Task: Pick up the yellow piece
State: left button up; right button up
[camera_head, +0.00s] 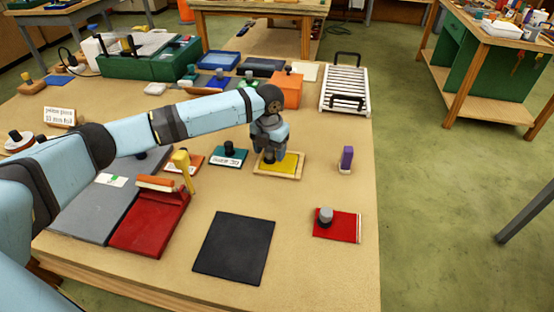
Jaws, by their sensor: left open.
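The yellow piece (288,163) is a flat yellow plate lying in a shallow wooden tray (280,176) near the middle of the table. My left gripper (268,153) points down over the left part of the yellow piece, with its jaws open. A dark knob on the piece shows just below the fingers. I cannot tell whether the fingers touch it. The arm and gripper hide part of the tray's far side. My right gripper is not in view.
A teal piece with a black knob (228,153) lies left of the tray, and a purple block (346,158) stands to its right. A red plate with a grey knob (337,224) and a black mat (234,247) lie nearer. A white slatted rack (345,88) is behind.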

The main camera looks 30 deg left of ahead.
pick_arm(q)
jog(key=shift+r, duration=0.1)
jog(key=c, duration=1)
jog(key=shift+o, duration=0.2)
notch_tip(320, 180, up, 20)
